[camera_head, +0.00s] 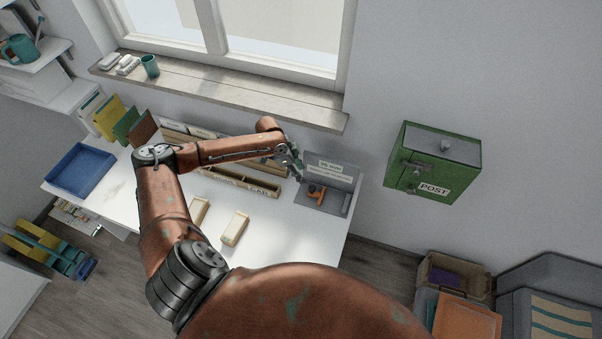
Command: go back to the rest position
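My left gripper (291,160) is at the end of my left arm, which reaches across the white desk (290,234). It is above the back right part of the desk, just left of a grey stand (340,179) with an orange and dark item (316,192) on it. The gripper is small here, and I cannot tell whether its fingers are open or shut. No held thing can be made out. My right gripper is not in view.
Wooden organisers (240,181) stand along the desk's back, close to my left forearm. A pale block (235,228) and a blue tray (80,170) lie on the desk. A green post box (434,162) hangs on the wall at right. The desk's front right is clear.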

